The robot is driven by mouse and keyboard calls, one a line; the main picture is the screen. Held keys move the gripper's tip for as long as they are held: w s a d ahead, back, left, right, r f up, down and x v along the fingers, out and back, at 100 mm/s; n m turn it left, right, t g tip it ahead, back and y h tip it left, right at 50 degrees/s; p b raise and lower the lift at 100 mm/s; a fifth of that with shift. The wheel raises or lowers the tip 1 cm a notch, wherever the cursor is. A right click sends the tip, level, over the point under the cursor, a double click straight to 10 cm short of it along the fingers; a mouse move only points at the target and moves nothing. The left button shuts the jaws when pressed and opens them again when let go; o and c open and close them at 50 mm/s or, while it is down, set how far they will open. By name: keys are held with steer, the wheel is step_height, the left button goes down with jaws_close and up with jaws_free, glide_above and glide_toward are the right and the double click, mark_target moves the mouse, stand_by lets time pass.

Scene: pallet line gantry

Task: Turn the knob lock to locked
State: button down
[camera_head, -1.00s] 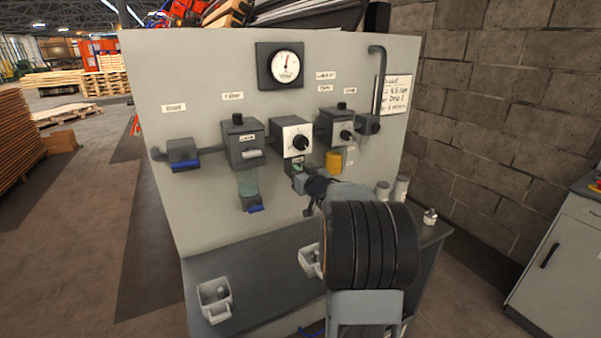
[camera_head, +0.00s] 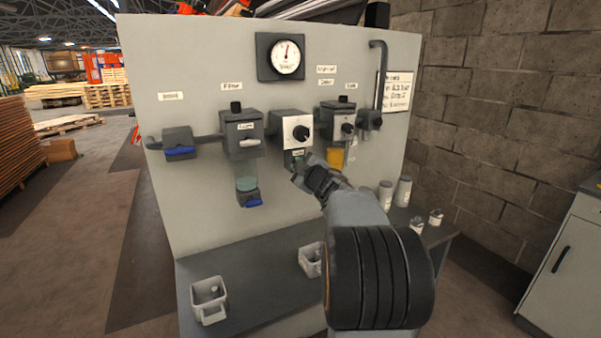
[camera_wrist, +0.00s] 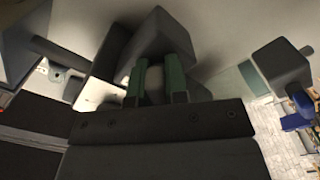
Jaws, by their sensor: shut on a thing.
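The knob lock (camera_head: 290,158) is a small grey box on the panel, just under the box with the white face plate and black knob (camera_head: 301,133). My gripper (camera_head: 298,172) is at the knob lock from below and hides much of it. In the wrist view, the green fingertips of my gripper (camera_wrist: 160,85) are shut on a round grey knob (camera_wrist: 154,84) under a grey box (camera_wrist: 160,42). Which way the knob points cannot be made out.
A filter box (camera_head: 242,135) with a clear bowl and a blue-handled drain (camera_head: 249,199) is left of my gripper. An amber cup (camera_head: 335,157) hangs close on the right. White bins (camera_head: 209,299) and canisters (camera_head: 403,191) stand on the shelf below.

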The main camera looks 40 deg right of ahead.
steer(key=shift+f+n+b, duration=0.2)
steer(key=shift+n+b, duration=1.95)
steer(key=shift+n, duration=1.65)
steer(key=c, duration=1.1)
jaws_free()
steer(key=s, duration=0.4)
steer(key=s+a, duration=0.1)
steer(key=s, duration=0.4)
steer(key=s+a, duration=0.1)
steer(key=s, duration=0.3)
steer(key=shift+s, duration=0.35)
steer(key=shift+d, duration=0.1)
